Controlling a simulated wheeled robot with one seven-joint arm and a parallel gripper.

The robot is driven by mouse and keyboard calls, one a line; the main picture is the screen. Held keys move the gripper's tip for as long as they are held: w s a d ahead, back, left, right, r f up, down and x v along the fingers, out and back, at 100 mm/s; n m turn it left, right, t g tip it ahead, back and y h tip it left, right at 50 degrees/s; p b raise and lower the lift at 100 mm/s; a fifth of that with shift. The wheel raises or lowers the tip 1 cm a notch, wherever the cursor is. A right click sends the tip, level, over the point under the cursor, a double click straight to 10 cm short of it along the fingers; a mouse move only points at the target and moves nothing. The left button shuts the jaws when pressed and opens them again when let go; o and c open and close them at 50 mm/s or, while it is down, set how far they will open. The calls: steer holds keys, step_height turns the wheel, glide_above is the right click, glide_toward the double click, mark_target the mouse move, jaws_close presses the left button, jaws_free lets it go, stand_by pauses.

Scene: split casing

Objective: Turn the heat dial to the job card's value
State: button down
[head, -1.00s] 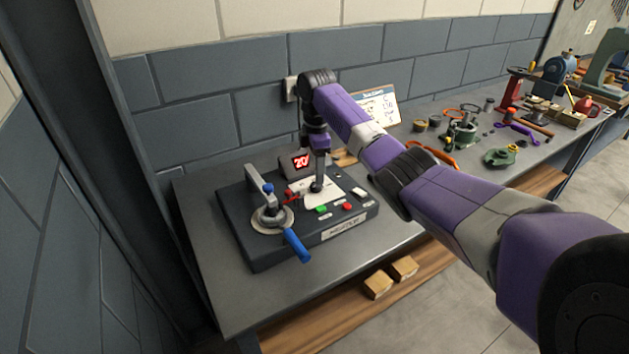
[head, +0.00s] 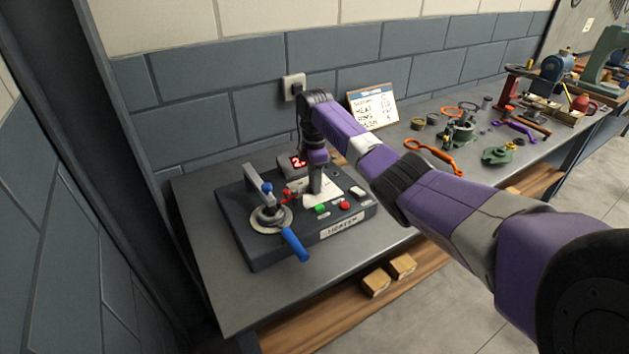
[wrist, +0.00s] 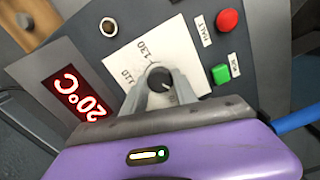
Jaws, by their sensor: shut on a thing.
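The heat dial is a dark round knob (wrist: 158,78) with a light pointer mark, on a white scale plate (wrist: 120,55) in the wrist view. My gripper (wrist: 160,82) is shut on the dial, a finger on either side. In the head view my gripper (head: 315,192) stands upright over the panel and hides the dial. A red display (wrist: 77,97) reads 20°C. The job card (head: 373,107) leans at the wall behind the bench; it has a HEAT line, but its value is too small to read.
A red button (wrist: 229,21) and green button (wrist: 220,73) sit close to the dial. A clamp with a blue lever (head: 295,244) is at the panel's left. The bench's front left is clear.

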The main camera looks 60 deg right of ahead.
steer(key=shift+r, duration=0.1)
steer(key=m+p, duration=0.2)
steer(key=m, duration=0.2)
steer(key=m+p, duration=0.2)
steer(key=m, duration=0.1)
steer(key=shift+m, duration=0.3)
steer(key=m, duration=0.3)
steer(key=shift+m+p, duration=0.3)
steer(key=shift+p, duration=0.1)
steer(key=m, duration=0.4)
steer(key=shift+m+p, duration=0.3)
steer(key=shift+p, duration=0.05)
steer(key=m, duration=0.3)
steer(key=shift+m, duration=0.3)
steer(key=m, duration=0.3)
steer(key=shift+w+m, duration=0.1)
steer(key=shift+m, duration=0.3)
steer(key=m, duration=0.6)
steer(key=shift+b, duration=0.3)
steer(key=shift+m, duration=0.4)
